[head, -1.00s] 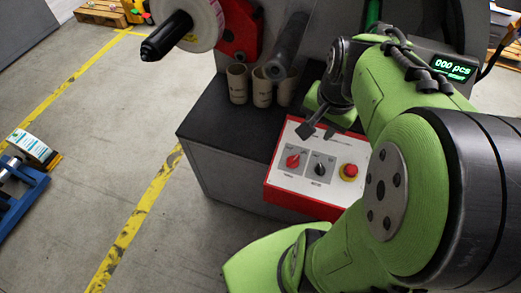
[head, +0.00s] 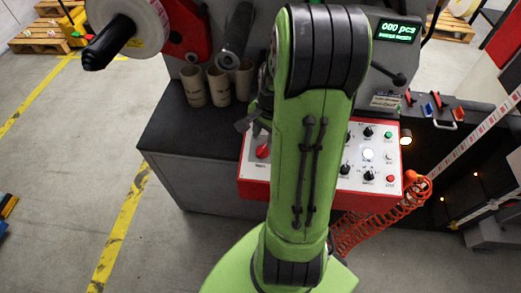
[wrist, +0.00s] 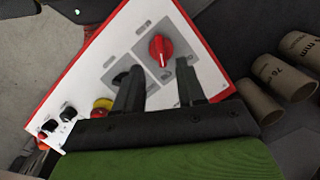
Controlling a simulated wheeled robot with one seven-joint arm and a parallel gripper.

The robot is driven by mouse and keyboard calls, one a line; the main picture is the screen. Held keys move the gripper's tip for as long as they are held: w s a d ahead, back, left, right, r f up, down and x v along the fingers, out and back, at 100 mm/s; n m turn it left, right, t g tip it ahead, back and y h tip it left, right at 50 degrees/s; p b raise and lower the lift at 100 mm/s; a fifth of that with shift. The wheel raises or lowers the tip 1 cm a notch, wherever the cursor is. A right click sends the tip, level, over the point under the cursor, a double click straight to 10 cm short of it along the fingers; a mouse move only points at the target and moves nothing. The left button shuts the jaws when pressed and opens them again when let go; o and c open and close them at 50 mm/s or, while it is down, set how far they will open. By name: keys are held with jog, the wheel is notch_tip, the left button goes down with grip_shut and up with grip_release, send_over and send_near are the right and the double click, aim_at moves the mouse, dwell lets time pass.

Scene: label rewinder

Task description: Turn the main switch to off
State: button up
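The main switch, a red rotary knob on a grey plate, shows in the wrist view (wrist: 160,50) just beyond my fingertips. In the head view the red knob (head: 262,151) sits at the left end of the red-edged white control panel (head: 254,182). My gripper (wrist: 158,84) is open and empty, its two dark fingers spread apart on the near side of the knob, not visibly touching it. In the head view my gripper is mostly hidden behind my arm; a dark part of it (head: 247,122) shows above the knob. Its label cannot be read.
A black selector knob (wrist: 122,78) and a yellow-ringed emergency stop (wrist: 102,107) lie beside the red knob. Cardboard cores (head: 218,86) stand on the dark bench behind. Buttons and small knobs (head: 368,155) fill the panel's right, with a coiled orange hose (head: 375,228) beyond.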

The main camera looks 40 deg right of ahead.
aim_at(261, 150)
jog(key=f, duration=0.2)
jog(key=f+b, duration=0.1)
jog(key=f, duration=0.2)
jog(key=w+f, duration=0.1)
jog(key=f, duration=0.1)
jog(key=shift+f, duration=0.25)
jog(key=shift+a, duration=0.1)
grip_shut()
